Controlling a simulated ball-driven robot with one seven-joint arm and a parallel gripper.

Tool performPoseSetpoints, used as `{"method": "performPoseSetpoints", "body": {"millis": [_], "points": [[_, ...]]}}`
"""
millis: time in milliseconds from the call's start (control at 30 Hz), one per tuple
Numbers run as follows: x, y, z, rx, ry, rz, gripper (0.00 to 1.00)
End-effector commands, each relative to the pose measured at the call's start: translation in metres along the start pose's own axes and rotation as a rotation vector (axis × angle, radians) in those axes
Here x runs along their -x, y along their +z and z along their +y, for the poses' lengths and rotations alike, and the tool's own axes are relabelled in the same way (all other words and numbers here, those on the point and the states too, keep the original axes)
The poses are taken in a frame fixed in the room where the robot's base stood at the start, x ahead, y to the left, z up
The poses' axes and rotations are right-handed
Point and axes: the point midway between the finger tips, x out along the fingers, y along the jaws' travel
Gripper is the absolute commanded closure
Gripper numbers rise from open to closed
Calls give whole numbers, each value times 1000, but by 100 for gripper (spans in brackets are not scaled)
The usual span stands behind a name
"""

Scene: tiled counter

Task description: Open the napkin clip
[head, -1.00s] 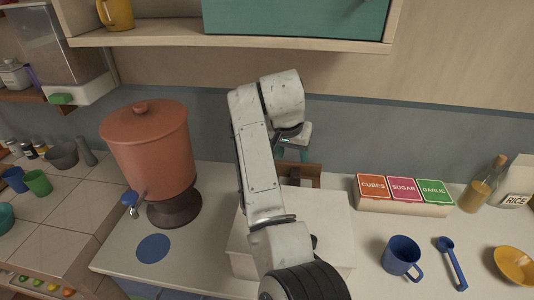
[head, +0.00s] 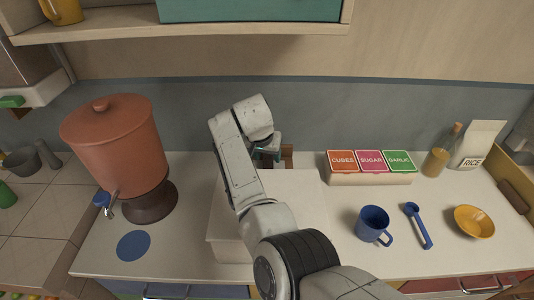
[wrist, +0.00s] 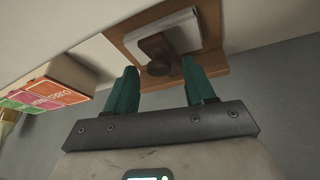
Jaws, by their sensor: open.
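The napkin holder shows in the wrist view as a wooden board (wrist: 213,62) with a stack of white napkins (wrist: 190,27) and a dark brown clip (wrist: 157,50) over them. My gripper (wrist: 160,76) is open and empty, its two teal fingers pointing toward the clip, one on each side of its lower end. I cannot tell whether the fingers touch it. In the head view a brown part of the holder (head: 287,153) shows at the back of the counter beside my gripper (head: 268,157); my arm hides much of it.
A white box (head: 300,200) stands under my arm. Labelled boxes (head: 370,178) stand right of the holder, also at left in the wrist view (wrist: 60,85). An orange dispenser (head: 115,145) is at left. A blue mug (head: 373,224), blue spoon (head: 418,226) and yellow bowl (head: 474,222) lie right.

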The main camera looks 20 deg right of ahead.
Motion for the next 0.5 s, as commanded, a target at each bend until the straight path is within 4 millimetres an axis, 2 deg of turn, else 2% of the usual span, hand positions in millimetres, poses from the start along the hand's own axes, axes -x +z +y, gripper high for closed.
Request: {"method": "performPoseSetpoints", "body": {"millis": [233, 500], "points": [[0, 0, 0, 0, 0, 0, 46], [0, 0, 0, 0, 0, 0, 71]]}}
